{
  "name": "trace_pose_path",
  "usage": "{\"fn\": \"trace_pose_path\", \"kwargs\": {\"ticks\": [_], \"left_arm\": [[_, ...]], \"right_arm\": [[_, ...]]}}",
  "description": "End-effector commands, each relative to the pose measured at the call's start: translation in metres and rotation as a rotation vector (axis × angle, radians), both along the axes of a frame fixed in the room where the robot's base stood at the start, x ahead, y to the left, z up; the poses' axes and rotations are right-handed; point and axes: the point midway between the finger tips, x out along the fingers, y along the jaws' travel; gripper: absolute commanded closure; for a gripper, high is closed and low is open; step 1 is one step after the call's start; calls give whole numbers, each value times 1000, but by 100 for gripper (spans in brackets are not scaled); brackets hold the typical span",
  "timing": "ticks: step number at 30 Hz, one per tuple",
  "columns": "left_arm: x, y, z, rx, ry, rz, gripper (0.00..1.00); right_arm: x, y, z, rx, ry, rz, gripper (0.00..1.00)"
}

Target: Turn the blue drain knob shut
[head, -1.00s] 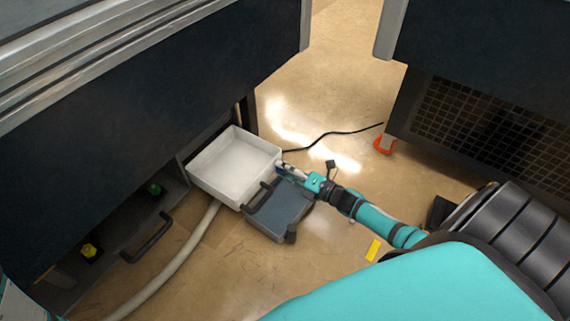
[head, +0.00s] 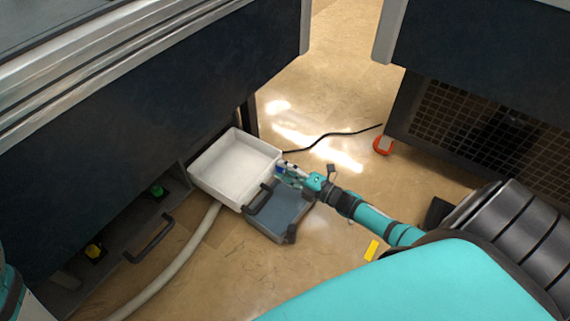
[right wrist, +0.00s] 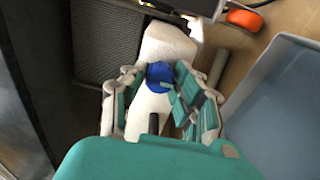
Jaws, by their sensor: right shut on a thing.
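The blue drain knob (right wrist: 159,75) sits on a white body (right wrist: 150,106) in the right wrist view. My right gripper (right wrist: 156,82) has its fingers on either side of the knob and is shut on it. The fingers cover parts of the knob's sides. In the head view my right gripper (head: 284,171) is low near the floor, beside the right corner of a white tray (head: 207,190). The knob is barely distinguishable there. My left gripper is not in view.
A grey-blue case (head: 285,212) with a dark handle lies next to the tray. A pale hose (head: 180,258) runs along the floor at left. A black cable (head: 330,135) leads to an orange piece (head: 383,146). Dark cabinets stand at left and upper right.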

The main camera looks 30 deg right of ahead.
Motion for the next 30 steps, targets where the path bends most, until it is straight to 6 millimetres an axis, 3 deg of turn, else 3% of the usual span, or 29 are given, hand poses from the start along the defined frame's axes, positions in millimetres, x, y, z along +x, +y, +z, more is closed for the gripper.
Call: {"fn": "trace_pose_path", "kwargs": {"ticks": [5,6,11,22,30], "left_arm": [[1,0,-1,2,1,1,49],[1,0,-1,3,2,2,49],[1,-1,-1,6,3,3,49],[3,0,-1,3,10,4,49],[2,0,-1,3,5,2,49]], "right_arm": [[-1,0,-2,1,4,-1,100],[-1,0,-2,1,4,-1,71],[-1,0,-1,0,3,-1,50],[-6,-2,-1,-1,2,0,49],[-53,-21,-2,-1,5,-1,49]]}}
